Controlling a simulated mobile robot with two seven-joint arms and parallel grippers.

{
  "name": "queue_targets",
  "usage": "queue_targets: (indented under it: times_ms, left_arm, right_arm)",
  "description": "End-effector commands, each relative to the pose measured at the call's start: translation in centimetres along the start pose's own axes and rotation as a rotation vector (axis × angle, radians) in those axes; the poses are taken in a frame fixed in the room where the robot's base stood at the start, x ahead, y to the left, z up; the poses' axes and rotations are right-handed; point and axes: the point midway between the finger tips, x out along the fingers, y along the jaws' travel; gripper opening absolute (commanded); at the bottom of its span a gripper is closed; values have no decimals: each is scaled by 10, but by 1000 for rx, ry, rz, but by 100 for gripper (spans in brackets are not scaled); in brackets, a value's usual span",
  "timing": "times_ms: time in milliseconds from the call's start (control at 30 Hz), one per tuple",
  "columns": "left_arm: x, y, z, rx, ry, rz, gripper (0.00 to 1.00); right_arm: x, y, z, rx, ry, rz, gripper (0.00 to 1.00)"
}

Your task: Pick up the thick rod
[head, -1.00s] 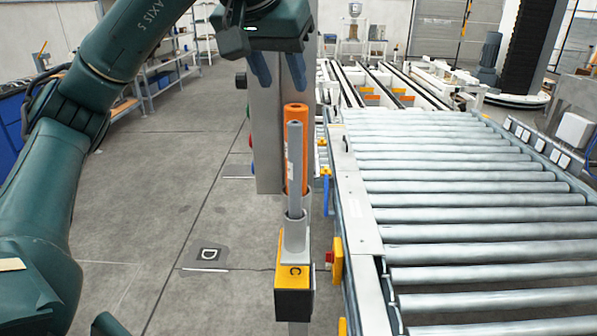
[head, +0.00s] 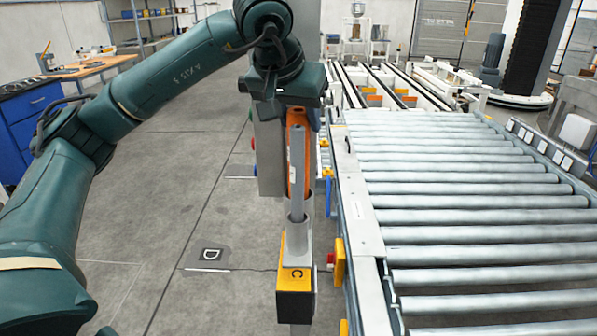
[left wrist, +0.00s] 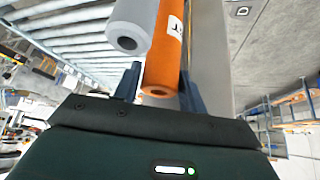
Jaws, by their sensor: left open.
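The thick rod is the orange one (head: 299,150). It stands upright behind a thinner grey rod (head: 297,185), which hides part of it. The orange rod also shows in the left wrist view (left wrist: 166,50), with the grey rod (left wrist: 132,22) beside it to the left. My left gripper (head: 292,120) is over the top of the orange rod, pointing down. In the left wrist view its open fingers (left wrist: 160,82) are on either side of the orange rod's end. Whether they touch it I cannot tell. My right gripper is not in view.
The grey rod stands in a grey cup (head: 296,238) on a post with a yellow block marked C (head: 295,272). A roller conveyor (head: 470,220) runs close on the right. A grey column (head: 268,160) stands close behind the rods. The floor to the left is open.

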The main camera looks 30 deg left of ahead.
Motion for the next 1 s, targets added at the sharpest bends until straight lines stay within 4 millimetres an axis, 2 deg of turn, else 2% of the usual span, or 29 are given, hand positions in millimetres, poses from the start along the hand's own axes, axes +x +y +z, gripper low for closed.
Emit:
queue_targets:
  times_ms: [67,500,1000]
  left_arm:
    - [0,0,0,0,0,0,36]
    - [-1,0,0,0,0,1,0]
    - [-8,1,-5,-1,3,2,0]
  right_arm:
    - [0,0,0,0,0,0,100]
    - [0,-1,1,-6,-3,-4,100]
    - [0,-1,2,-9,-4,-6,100]
